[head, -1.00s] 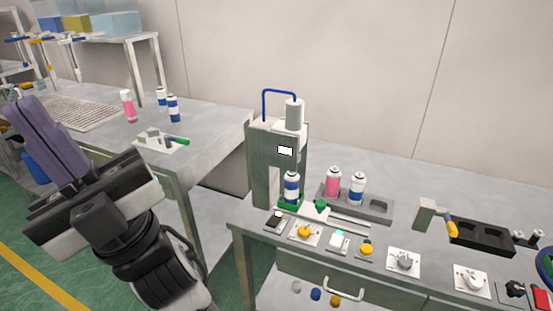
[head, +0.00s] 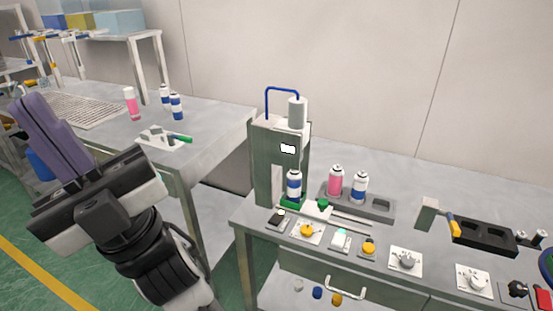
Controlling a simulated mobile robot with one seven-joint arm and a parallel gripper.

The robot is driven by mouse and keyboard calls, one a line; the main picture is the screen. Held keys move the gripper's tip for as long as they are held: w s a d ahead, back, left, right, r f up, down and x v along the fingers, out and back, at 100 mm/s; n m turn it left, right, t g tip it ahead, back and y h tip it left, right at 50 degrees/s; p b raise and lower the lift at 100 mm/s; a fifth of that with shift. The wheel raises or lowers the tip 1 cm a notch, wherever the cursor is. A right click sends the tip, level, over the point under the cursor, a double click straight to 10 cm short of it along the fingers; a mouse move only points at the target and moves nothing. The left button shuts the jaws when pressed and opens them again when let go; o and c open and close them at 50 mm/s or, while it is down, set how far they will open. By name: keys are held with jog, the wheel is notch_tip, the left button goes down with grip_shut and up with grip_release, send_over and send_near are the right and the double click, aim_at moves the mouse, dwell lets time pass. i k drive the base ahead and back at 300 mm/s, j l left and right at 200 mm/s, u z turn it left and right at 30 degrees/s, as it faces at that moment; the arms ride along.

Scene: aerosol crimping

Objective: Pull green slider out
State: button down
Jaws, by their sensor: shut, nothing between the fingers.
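The green slider (head: 290,205) is at the foot of the grey-green crimping press (head: 264,165), on the right-hand bench. A blue-and-white can (head: 294,186) stands upright on it and hides part of it. A green knob (head: 323,203) shows at its right side. My gripper (head: 24,104) is at the far left of the view, with its purple-grey fingers shut together and empty. It is well away from the slider and points up and to the left.
A grey rack (head: 378,207) with a pink can and a blue-and-white can stands right of the press. Buttons and knobs line the bench's front edge (head: 262,232). The left table (head: 215,130) holds cans and a small fixture. A floor gap separates the benches.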

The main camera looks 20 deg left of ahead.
aim_at(320, 210)
jog(key=l+u, duration=0.55)
jog(key=u, duration=0.2)
jog(key=k+l+u, duration=0.1)
jog(key=l+u, duration=0.15)
jog(key=u, duration=0.15)
jog(key=i, duration=0.5)
